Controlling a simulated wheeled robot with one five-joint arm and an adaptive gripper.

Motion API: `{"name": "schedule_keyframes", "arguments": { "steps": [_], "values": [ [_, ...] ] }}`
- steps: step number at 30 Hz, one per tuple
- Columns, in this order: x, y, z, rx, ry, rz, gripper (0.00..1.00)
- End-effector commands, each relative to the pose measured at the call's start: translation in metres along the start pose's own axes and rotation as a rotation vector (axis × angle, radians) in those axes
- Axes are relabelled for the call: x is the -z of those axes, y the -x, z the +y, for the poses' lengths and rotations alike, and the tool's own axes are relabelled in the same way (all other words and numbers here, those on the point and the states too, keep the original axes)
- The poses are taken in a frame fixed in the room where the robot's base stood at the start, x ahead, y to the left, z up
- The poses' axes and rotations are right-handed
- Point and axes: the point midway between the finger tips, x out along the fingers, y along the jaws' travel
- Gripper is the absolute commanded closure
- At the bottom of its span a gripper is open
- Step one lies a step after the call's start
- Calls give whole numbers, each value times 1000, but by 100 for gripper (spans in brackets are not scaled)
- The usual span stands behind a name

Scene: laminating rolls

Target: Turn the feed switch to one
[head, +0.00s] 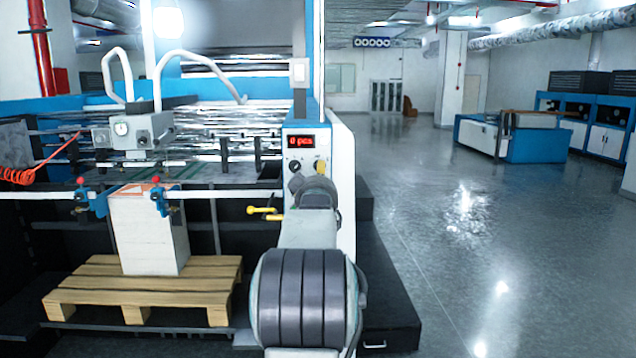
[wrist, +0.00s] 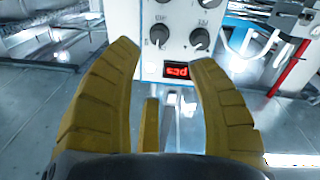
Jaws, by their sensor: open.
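The control panel (head: 302,143) is at the front corner of the machine, with a red display (head: 300,142) reading "0 pcs". Under it a dark knob (head: 295,166) shows. In the wrist view the panel is upside down: a left knob (wrist: 158,36) and a right knob (wrist: 200,39) sit above the display (wrist: 176,70), and two more knobs are cut by the top edge. The labels are too small to read, so I cannot tell which is the feed switch. My gripper (wrist: 166,55) is open and empty, its yellow fingertips apart in front of the panel. My arm hides the lower panel in the head view.
A wooden pallet (head: 140,290) with a white stack (head: 148,235) stands left of the panel. The grey floor (head: 470,260) to the right is open, with blue cabinets (head: 535,145) farther back.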

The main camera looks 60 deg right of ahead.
Motion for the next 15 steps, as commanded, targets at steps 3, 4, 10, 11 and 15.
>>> {"name": "schedule_keyframes", "arguments": {
  "steps": [3, 4, 10, 11, 15],
  "values": [
    [0, 1, 0, 0, 0, 0, 48],
    [0, 1, 0, 0, 0, 0, 48],
    [-1, 0, 0, 0, 0, -1, 48],
    [-2, 0, -1, 0, 0, -1, 48],
    [-23, -2, -8, 4, 0, -12, 48]
  ]
}}
